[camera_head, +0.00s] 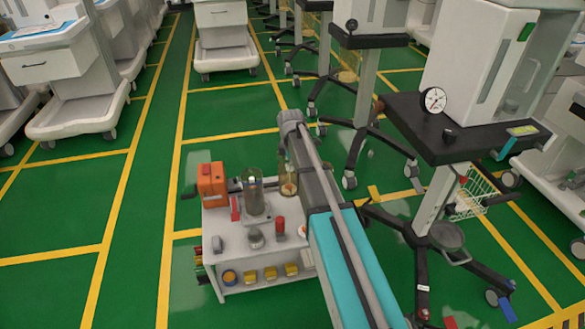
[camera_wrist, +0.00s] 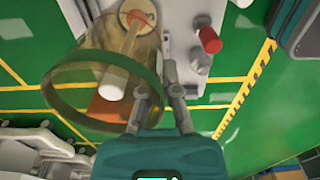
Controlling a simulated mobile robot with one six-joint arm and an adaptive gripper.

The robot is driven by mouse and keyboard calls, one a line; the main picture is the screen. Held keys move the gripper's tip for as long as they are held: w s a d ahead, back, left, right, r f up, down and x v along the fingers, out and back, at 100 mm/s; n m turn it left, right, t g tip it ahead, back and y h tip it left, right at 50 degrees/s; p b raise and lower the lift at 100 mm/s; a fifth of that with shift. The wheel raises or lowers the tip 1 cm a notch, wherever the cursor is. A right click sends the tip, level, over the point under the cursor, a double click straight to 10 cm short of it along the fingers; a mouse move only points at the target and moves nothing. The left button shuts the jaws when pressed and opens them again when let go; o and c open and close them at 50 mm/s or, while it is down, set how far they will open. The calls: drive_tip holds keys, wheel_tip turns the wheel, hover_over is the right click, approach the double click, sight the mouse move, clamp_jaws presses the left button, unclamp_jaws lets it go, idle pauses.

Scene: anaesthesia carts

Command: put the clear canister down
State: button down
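The clear canister (camera_wrist: 72,75) fills the left of the wrist view, see-through with an amber tint and a dark green rim. A pale tube shows inside it. My gripper (camera_wrist: 159,98) has its two fingers on either side of the canister's right wall at the rim, closed on that wall. In the head view a clear canister with an amber base (camera_head: 288,178), which seems to be this one, shows at the right back of a small white cart (camera_head: 232,240), beside my arm. My fingers are hidden there. Whether its base touches the cart top is unclear.
An orange box (camera_head: 211,186), a second, darker clear canister (camera_head: 254,197) and a red-topped item (camera_head: 279,226) stand on the cart. Yellow items (camera_head: 270,273) are on its lower shelf. A wheeled stand (camera_head: 455,140) is close on the right. Green floor is free left of the cart.

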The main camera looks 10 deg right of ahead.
drive_tip(key=shift+r, duration=0.2)
wheel_tip(320, 180, up, 45)
drive_tip(key=p, duration=4.5)
drive_tip(key=shift+a, duration=0.15)
